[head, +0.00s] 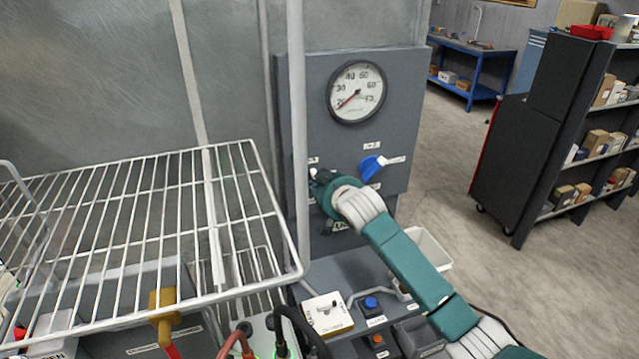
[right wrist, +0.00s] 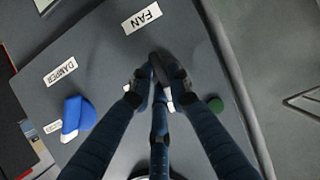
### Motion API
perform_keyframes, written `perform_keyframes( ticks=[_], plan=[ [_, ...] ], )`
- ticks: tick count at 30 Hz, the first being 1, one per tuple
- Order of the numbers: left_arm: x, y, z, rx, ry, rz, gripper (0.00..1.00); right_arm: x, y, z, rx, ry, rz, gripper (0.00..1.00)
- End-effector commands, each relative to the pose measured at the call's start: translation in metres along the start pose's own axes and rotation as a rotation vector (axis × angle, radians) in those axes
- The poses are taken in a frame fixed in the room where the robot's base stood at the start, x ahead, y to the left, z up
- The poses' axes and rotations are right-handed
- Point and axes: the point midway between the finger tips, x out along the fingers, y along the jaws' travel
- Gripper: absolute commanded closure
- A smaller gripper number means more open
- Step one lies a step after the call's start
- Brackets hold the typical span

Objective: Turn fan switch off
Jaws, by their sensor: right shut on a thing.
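The fan switch (right wrist: 160,66) is a dark, narrow knob beside the white FAN label (right wrist: 142,18) on the grey panel (head: 400,130). In the right wrist view, the fingertips of my right gripper (right wrist: 162,88) are closed around this knob. In the head view, my right gripper (head: 322,178) reaches the left part of the panel, below the gauge, and mostly hides the switch. The switch's exact setting is hard to read behind the fingers. My left gripper is not in view.
A blue damper handle (head: 371,167) sits close to the right of my gripper, and a round gauge (head: 357,92) is above. A green button (right wrist: 215,104) is beside the fingers. A white wire rack (head: 150,200) and its post stand left. Below is a console with a white switch box (head: 326,314).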

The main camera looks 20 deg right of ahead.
Motion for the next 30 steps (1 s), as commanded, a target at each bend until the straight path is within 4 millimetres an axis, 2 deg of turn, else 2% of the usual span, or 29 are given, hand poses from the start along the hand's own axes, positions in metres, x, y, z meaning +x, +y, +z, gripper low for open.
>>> perform_keyframes(
  ticks=[5,6,9,20,25,30],
  plan=[
    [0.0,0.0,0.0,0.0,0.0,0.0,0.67,0.0,0.0,0.003,-0.003,-0.005,0.001,1.0],
    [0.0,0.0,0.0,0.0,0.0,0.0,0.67,0.0,0.0,0.003,-0.003,-0.005,0.001,0.79],
    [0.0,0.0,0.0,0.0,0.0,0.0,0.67,0.0,0.0,0.002,-0.002,-0.004,0.0,0.64],
    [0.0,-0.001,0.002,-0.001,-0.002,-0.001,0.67,-0.004,0.0,0.001,-0.001,-0.001,0.0,0.64],
    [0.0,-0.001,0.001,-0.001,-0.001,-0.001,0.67,-0.024,0.0,0.002,-0.002,-0.001,-0.001,0.64],
    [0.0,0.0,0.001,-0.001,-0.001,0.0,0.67,-0.059,0.0,0.002,-0.003,0.0,-0.001,0.64]
  ],
)
